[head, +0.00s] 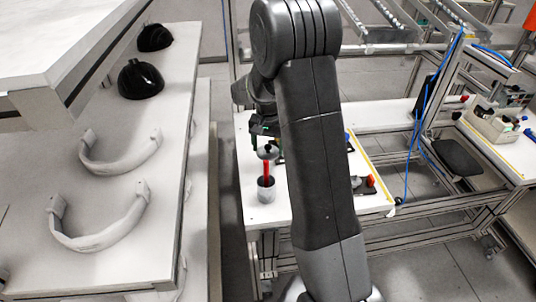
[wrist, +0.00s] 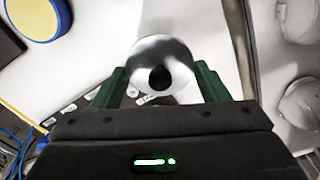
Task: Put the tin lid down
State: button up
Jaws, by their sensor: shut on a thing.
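The tin lid (head: 268,154) is a small grey disc with a dark knob. In the wrist view the lid (wrist: 160,50) is round and pale silver, with its black knob between my green fingers. My gripper (head: 264,132) is shut on the lid and points down; it also shows in the wrist view (wrist: 160,80). In the head view the lid appears right above a red upright item (head: 267,171) standing in a grey tin (head: 265,190) on the white table. Whether the lid touches the red item is unclear. The tin does not show clearly in the wrist view.
The white table (head: 254,212) has clear space around the tin. My arm hides its middle. A small red and black item (head: 370,182) lies at its right. A shelf (head: 150,200) with helmet parts stands left.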

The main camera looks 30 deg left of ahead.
aim_at(268, 152)
notch_tip(268, 152, down, 4)
jog(key=shift+r, duration=0.1)
jog(key=shift+f+b, duration=0.3)
jog(key=shift+f, duration=0.25)
jog(key=o, duration=0.9)
jog(key=shift+o, duration=0.2)
jog(key=shift+r, duration=0.1)
notch_tip(268, 152, up, 13)
jog(key=shift+r, duration=0.1)
